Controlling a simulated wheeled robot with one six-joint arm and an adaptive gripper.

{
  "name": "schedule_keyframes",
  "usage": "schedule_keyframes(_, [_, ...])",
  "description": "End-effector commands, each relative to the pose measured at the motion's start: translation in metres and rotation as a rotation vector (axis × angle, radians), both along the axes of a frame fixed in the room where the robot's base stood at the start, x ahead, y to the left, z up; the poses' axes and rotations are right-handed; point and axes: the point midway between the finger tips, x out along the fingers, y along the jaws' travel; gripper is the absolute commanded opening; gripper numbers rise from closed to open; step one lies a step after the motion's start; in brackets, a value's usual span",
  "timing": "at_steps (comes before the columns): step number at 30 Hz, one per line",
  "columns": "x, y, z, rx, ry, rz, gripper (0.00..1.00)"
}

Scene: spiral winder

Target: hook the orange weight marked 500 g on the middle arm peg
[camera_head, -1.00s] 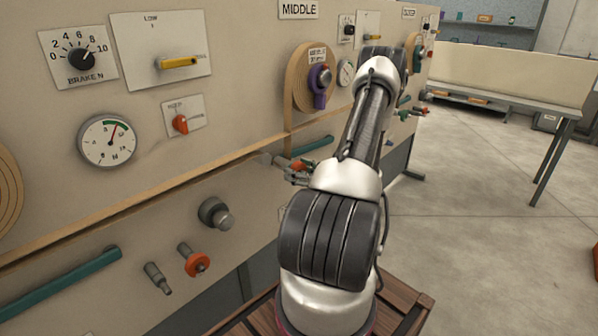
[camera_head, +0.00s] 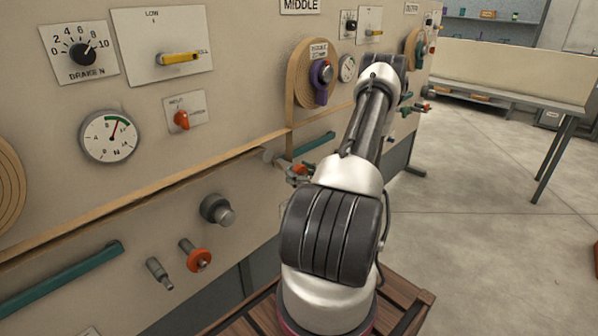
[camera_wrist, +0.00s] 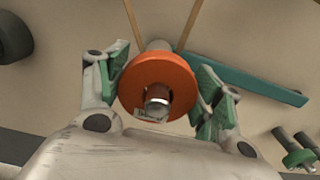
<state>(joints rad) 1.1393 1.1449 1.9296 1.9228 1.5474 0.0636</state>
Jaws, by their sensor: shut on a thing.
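My gripper (camera_wrist: 160,95) is shut on the orange ring-shaped weight (camera_wrist: 178,72), with its green pads at the ring's left and right sides. A small pale label (camera_wrist: 150,114) sits low on the weight, too small to read. A metal stub shows in the ring's hole; I cannot tell whether the ring is around the arm peg or only in front of it. The teal middle arm (camera_wrist: 245,76) runs rightward behind the weight, with a grey cylinder (camera_wrist: 157,45) at its left end. In the head view, the weight shows as a small orange patch between the fingers.
Two pegs, one with a green disc (camera_wrist: 298,158), stick out at lower right in the wrist view. Another orange disc (camera_head: 199,260) is on a peg at the left, beside a bare peg (camera_head: 159,273). Tan strips run to the grey cylinder.

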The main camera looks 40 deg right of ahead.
Motion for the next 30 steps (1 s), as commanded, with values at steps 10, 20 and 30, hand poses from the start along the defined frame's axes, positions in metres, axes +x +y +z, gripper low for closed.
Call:
schedule_keyframes(10, [0.000,-0.001,-0.013,-0.001,-0.001,-0.002,0.07])
schedule_keyframes(20, [0.000,-0.001,-0.026,-0.001,-0.001,-0.002,0.07])
schedule_keyframes(30, [0.000,-0.001,-0.039,-0.001,0.000,-0.002,0.07])
